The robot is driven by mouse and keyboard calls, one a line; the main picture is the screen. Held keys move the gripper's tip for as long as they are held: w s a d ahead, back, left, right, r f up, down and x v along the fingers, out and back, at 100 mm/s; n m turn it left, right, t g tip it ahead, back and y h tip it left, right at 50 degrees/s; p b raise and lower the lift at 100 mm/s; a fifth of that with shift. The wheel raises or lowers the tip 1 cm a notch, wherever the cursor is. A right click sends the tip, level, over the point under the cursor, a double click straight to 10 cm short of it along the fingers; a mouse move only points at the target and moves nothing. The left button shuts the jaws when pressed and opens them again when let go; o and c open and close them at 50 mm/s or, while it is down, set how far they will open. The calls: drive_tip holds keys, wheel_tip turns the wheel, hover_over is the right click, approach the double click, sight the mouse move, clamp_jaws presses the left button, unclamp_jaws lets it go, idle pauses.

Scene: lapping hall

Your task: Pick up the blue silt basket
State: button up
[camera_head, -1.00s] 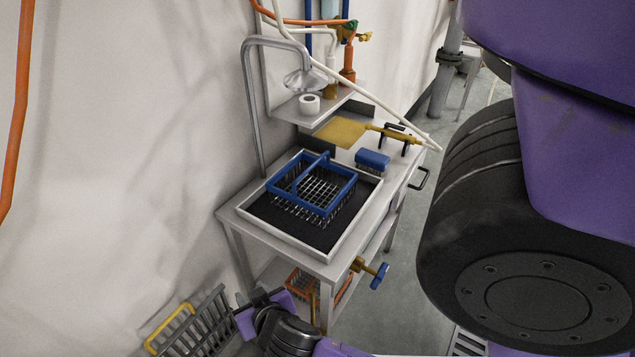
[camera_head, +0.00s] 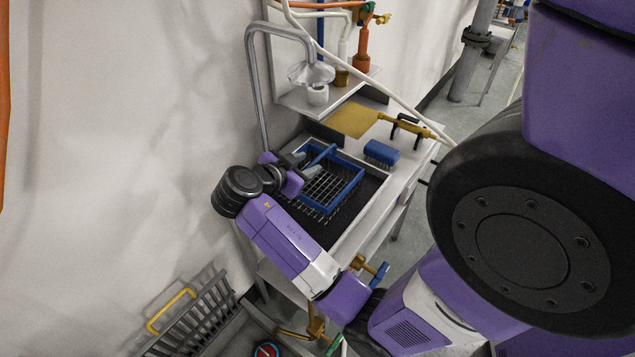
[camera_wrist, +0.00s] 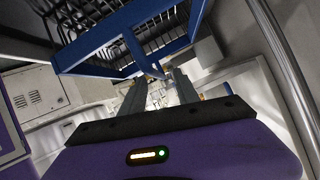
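The blue silt basket (camera_head: 347,196) has a blue rim, a blue bar handle across it and wire mesh. It sits on the dark bed of the sink tray (camera_head: 372,212) on the bench. My gripper (camera_head: 308,166) is at the basket's left side, close to the handle. In the wrist view the two grey fingers (camera_wrist: 163,88) stand apart with a gap between them. The blue frame of the basket (camera_wrist: 127,40) fills the upper part there, and a blue bar reaches down near the fingertips. I cannot tell whether they touch it. My forearm covers the tray's left front corner.
A curved metal pipe with a shower head (camera_head: 311,73) rises behind the basket. A blue brush (camera_head: 381,152) and a yellow plate (camera_head: 352,121) lie farther back on the bench. A grey rack with a yellow handle (camera_head: 190,318) stands lower left. A wall is close on the left.

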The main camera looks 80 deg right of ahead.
sight(315, 160)
drive_tip(key=p+x, duration=0.1)
drive_tip(key=x, duration=0.4)
drive_tip(key=shift+s+r, duration=0.15)
drive_tip(key=shift+s, duration=0.05)
drive_tip(key=shift+c, duration=0.3)
clamp_jaws()
idle(0.9)
